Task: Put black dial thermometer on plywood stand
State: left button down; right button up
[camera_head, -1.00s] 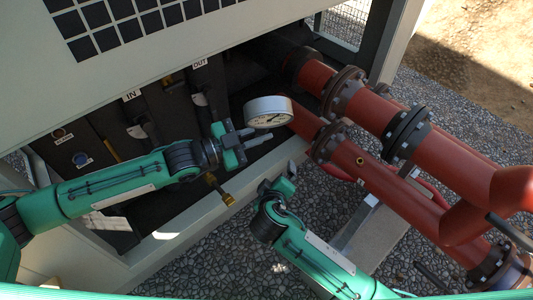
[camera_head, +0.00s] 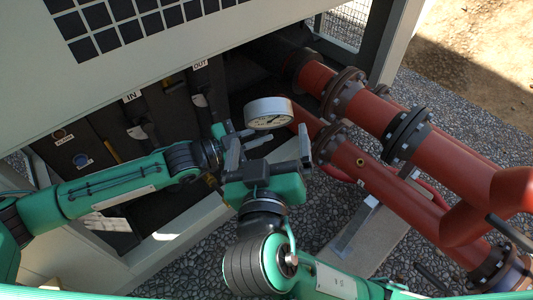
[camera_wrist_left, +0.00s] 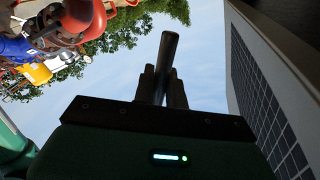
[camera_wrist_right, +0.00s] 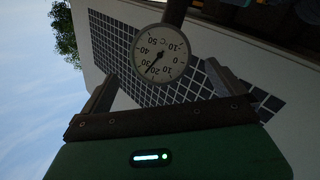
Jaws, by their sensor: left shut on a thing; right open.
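The dial thermometer (camera_head: 268,112) shows a white face and pale rim in the head view, in front of the dark opening of the chiller. My left gripper (camera_head: 248,138) is shut on it, just below the dial. In the left wrist view the fingers close around a dark rod (camera_wrist_left: 168,55). My right gripper (camera_head: 268,150) is open and empty, its fingers spread just below the dial. In the right wrist view the numbered dial (camera_wrist_right: 161,53) appears upside down, between and beyond the open fingers (camera_wrist_right: 160,90). I cannot make out a plywood stand.
Red flanged pipes (camera_head: 400,135) run down the right side. The chiller's pale panel (camera_head: 180,60) hangs above both grippers, and its pale lower frame (camera_head: 190,222) lies below the left arm. Gravel (camera_head: 325,205) and a pale slab (camera_head: 370,240) are on the ground.

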aim_at(269, 108)
jog(key=w, duration=0.9)
jog(key=shift+w+d, duration=0.15)
jog(key=shift+w, duration=0.1)
jog(key=c, duration=1)
pick_arm(q)
jog(key=c, duration=1.3)
grip_release()
jog(key=shift+c, duration=0.2)
pick_arm(e)
jog(key=shift+c, duration=0.7)
pick_arm(q)
jog(key=shift+a, duration=0.15)
